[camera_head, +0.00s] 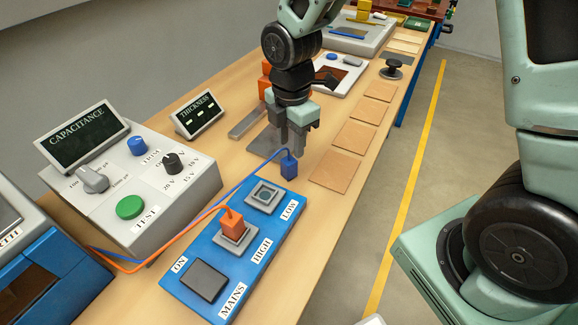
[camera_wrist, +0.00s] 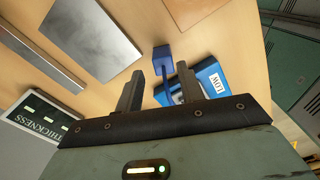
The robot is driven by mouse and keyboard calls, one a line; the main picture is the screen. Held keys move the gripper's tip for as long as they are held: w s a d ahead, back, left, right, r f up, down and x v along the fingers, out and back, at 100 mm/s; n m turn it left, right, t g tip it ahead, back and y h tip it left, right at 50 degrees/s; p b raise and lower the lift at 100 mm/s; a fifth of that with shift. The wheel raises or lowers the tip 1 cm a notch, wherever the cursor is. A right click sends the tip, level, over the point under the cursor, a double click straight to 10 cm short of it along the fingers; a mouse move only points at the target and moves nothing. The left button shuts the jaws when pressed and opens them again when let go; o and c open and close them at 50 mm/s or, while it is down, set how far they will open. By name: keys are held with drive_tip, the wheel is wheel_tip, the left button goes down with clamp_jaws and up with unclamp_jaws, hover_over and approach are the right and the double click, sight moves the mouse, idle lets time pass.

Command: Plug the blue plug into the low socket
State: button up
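The blue plug (camera_head: 289,169) is a small dark blue block with a blue cable, just beyond the upper right corner of the blue panel. It also shows in the wrist view (camera_wrist: 162,55). The low socket (camera_head: 264,195) is a grey square with a dark opening, empty, next to the LOW label. My gripper (camera_head: 291,150) is above the plug, fingers pointing down. In the wrist view my gripper (camera_wrist: 158,72) is open, with the plug seen in the gap just beyond the fingertips. I cannot tell whether the fingers reach around it.
An orange plug (camera_head: 233,224) sits in the high socket. The blue panel (camera_head: 218,248) also bears a dark mains switch (camera_head: 204,280). The capacitance tester (camera_head: 140,185) and thickness display (camera_head: 199,115) stand at left. Tan squares (camera_head: 335,172) line the table's right side.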

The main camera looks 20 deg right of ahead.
sight(289, 160)
wheel_tip(289, 160, down, 2)
drive_tip(key=shift+f, duration=0.25)
drive_tip(key=f, duration=0.2)
drive_tip(key=f+p, duration=0.1)
drive_tip(key=f, duration=0.1)
drive_tip(key=shift+s+a, duration=0.35)
drive_tip(key=shift+a, duration=0.05)
drive_tip(key=shift+f, duration=0.55)
drive_tip(key=c, duration=0.8)
wheel_tip(289, 160, up, 10)
drive_tip(key=shift+r+b, duration=0.1)
drive_tip(key=shift+b, duration=0.25)
